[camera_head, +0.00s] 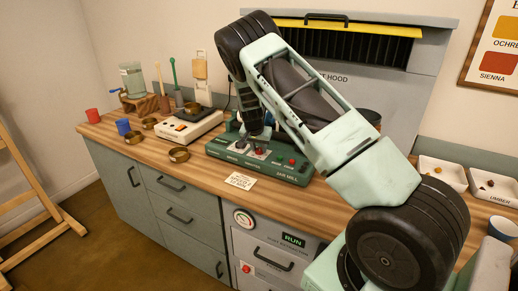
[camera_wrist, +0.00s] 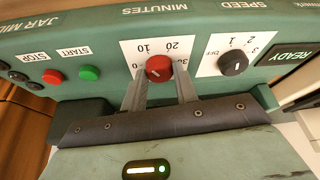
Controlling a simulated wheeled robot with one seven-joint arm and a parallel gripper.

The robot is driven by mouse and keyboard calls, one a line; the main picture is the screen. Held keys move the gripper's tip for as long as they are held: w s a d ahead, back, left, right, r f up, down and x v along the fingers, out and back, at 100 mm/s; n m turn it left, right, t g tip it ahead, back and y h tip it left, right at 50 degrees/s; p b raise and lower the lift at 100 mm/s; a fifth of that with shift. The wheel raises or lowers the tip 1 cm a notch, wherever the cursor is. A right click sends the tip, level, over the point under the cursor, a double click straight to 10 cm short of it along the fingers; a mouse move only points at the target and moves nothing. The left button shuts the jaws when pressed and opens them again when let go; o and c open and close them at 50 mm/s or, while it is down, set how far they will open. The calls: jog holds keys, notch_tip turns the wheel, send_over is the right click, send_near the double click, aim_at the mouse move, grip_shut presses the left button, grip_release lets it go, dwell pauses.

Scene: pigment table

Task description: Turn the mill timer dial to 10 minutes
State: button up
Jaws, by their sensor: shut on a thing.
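The mill timer dial is a red knob (camera_wrist: 159,68) on a white MINUTES plate (camera_wrist: 133,50), with 10 at its upper left and 20 at its upper right. A pale mark shows on the knob's lower-left part; its exact reading is hard to tell. My gripper (camera_wrist: 160,90) is shut on this knob, one finger on each side. In the head view my gripper (camera_head: 257,143) reaches down to the front panel of the green jar mill (camera_head: 230,155), and the arm hides part of the mill behind.
Left of the dial in the wrist view are a green START button (camera_wrist: 89,73) and a red STOP button (camera_wrist: 53,77). A black SPEED knob (camera_wrist: 233,63) is close on the right.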

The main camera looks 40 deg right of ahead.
jog(key=shift+m, duration=0.3)
jog(key=o, duration=0.9)
jog(key=shift+o, duration=0.2)
jog(key=b+v, duration=0.3)
jog(key=v, duration=1.4)
jog(key=shift+w+r+b, duration=0.2)
jog(key=shift+w+b, duration=0.05)
jog(key=shift+b, duration=0.15)
jog(key=shift+a, duration=0.15)
